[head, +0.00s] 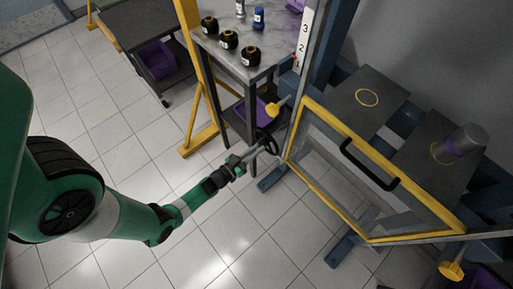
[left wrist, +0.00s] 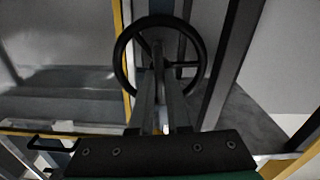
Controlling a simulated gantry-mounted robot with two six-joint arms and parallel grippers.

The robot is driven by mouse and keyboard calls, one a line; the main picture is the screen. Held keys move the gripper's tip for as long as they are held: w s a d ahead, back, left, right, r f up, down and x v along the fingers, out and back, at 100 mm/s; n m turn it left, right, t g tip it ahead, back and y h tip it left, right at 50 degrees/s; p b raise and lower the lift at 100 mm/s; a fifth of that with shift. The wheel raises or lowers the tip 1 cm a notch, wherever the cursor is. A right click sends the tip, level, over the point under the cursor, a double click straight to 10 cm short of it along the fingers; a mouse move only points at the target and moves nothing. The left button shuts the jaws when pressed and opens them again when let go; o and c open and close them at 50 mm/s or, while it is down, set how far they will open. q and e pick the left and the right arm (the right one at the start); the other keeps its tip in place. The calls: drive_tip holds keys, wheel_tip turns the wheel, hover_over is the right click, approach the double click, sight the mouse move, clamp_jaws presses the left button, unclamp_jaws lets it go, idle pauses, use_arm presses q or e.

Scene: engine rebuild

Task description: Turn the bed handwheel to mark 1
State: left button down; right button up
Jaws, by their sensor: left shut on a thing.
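The black bed handwheel (head: 270,142) is on the frame beside the left end of the yellow-edged guard. It also shows as a dark ring with spokes in the left wrist view (left wrist: 122,58). My left gripper (head: 260,150) reaches it from the left and is shut on it; in the left wrist view its fingers (left wrist: 158,62) meet near the wheel's hub, hiding part of it. A white scale strip (head: 305,40) on the upright shows 3, 2 and 1 from top to bottom. A small red spot sits beside the 1. My right gripper is not in view.
The yellow-edged guard (head: 330,122) with a black handle (head: 368,165) stands right of the wheel. Behind it are dark plates and a grey cylinder (head: 465,140). A metal table (head: 270,68) with several dark parts stands above. Tiled floor is clear below.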

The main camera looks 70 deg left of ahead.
use_arm(q)
drive_tip(key=shift+n+p, duration=0.6)
drive_tip(key=shift+n, duration=4.5)
drive_tip(key=c, duration=0.9)
unclamp_jaws()
drive_tip(key=shift+p+v, duration=1.35)
drive_tip(key=shift+v, duration=4.5)
